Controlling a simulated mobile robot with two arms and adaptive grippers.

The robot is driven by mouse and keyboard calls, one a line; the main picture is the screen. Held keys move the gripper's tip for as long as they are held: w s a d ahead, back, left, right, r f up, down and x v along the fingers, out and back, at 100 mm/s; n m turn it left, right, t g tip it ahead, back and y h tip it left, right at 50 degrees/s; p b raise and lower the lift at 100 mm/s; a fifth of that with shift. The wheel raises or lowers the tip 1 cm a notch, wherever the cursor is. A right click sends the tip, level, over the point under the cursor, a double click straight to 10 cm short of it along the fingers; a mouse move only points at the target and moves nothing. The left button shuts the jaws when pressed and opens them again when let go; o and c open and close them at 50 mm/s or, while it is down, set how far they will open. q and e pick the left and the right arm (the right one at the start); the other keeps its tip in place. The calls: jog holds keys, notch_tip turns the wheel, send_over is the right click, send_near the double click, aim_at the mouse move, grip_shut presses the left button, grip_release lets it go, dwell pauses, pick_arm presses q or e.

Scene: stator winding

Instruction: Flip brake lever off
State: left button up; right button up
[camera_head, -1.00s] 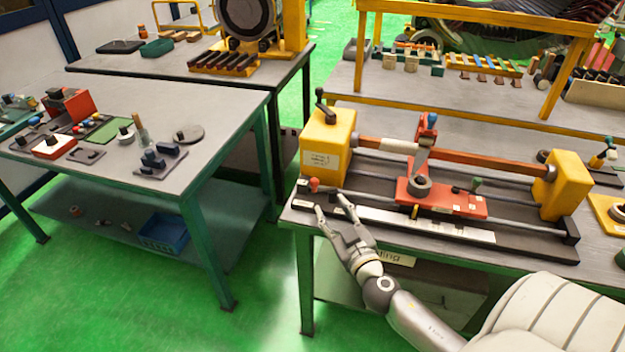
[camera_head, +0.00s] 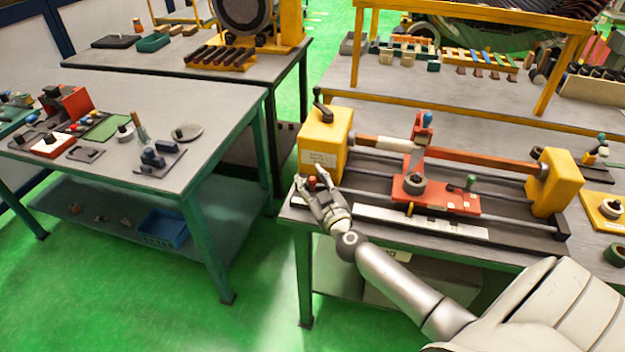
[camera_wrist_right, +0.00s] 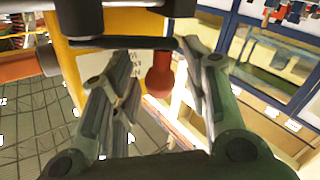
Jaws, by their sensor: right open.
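The brake lever is most likely the small lever with a red knob (camera_head: 312,182) at the front left of the winding machine, beside its yellow left block (camera_head: 324,141). In the right wrist view the red knob (camera_wrist_right: 160,75) stands upright between my fingers, nearer the right one. My right gripper (camera_head: 312,177) is open around the knob; whether a finger touches it I cannot tell. In the right wrist view both fingers of the gripper (camera_wrist_right: 160,95) are apart. The lever's base is hidden. My left gripper is not in view.
A black crank handle (camera_head: 322,104) rises from the yellow left block. A red carriage (camera_head: 440,198) sits on the rails to the right, below a long brown bar (camera_head: 480,160). A side table (camera_head: 220,100) with tools stands at the left, across a gap of green floor.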

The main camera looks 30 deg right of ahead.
jog(key=shift+w, duration=0.1)
jog(key=c, duration=0.9)
jog(key=shift+w+m+h, duration=0.1)
jog(key=shift+m+h, duration=0.2)
jog(key=shift+h, duration=0.2)
jog(key=shift+w+d+f+m+g+h+b, duration=0.1)
jog(key=shift+w+m+g+h+b, duration=0.15)
jog(key=shift+m+h+b, duration=0.3)
jog(key=shift+w+d+m+g+h+b, duration=0.1)
jog(key=shift+m+g+h+b, duration=0.2)
jog(key=shift+h, duration=0.35)
jog(key=m+g+h+b, duration=0.1)
jog(key=h+b, duration=0.1)
jog(key=w+d+m+g+h+b, duration=0.1)
jog(key=b, duration=0.2)
jog(key=shift+f+m+h, duration=0.15)
jog(key=shift+m+h, duration=0.2)
jog(key=shift+h, duration=0.05)
jog(key=shift+w+d+m+g+h+b, duration=0.15)
jog(key=shift+m+g+h+b, duration=0.4)
jog(key=shift+b, duration=0.35)
jog(key=shift+r, duration=0.25)
